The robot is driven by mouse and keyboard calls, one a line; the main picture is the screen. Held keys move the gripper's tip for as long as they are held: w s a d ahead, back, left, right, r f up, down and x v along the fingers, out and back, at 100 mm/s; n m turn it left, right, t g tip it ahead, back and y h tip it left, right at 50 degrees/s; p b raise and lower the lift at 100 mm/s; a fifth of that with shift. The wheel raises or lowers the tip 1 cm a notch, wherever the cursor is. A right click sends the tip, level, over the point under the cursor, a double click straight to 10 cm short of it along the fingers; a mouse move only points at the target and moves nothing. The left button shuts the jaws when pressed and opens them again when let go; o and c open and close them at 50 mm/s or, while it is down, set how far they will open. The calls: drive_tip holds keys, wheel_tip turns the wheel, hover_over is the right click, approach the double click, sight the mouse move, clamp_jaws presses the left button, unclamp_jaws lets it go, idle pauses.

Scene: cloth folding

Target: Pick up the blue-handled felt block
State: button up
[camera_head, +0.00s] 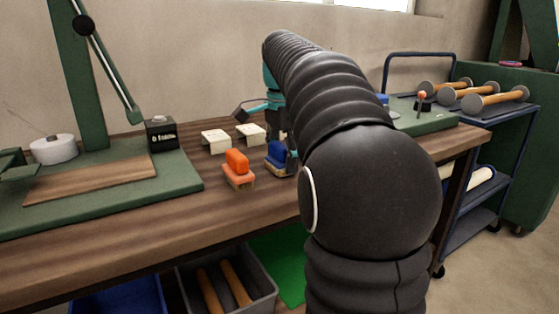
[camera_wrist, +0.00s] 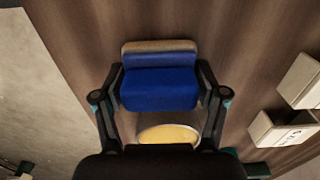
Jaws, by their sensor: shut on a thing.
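The blue-handled felt block (camera_wrist: 158,88) is between the two fingers of my gripper (camera_wrist: 160,92) in the wrist view, with its tan felt base (camera_wrist: 160,46) along the far side. My gripper is shut on its blue handle. In the head view the blue block (camera_head: 277,153) shows at the left edge of my black arm, over the wooden bench. My arm hides part of the gripper there. I cannot tell whether the block touches the bench.
An orange-handled block (camera_head: 238,168) stands just left of the blue one. Two pale blocks (camera_head: 216,140) lie behind it. A green board (camera_head: 105,185) with a wooden plate is at left.

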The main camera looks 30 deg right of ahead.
sight(282, 144)
drive_tip(key=shift+r, duration=0.15)
wheel_tip(282, 144, up, 4)
drive_tip(key=shift+r+p, duration=0.25)
drive_tip(key=shift+p, duration=0.55)
drive_tip(key=s+d+r+p, duration=0.1)
drive_tip(key=s+d+r, duration=0.5)
drive_tip(key=s+d, duration=0.2)
drive_tip(key=shift+s, duration=0.3)
drive_tip(key=shift+r, duration=0.1)
drive_tip(key=o, duration=0.6)
drive_tip(key=c, duration=0.4)
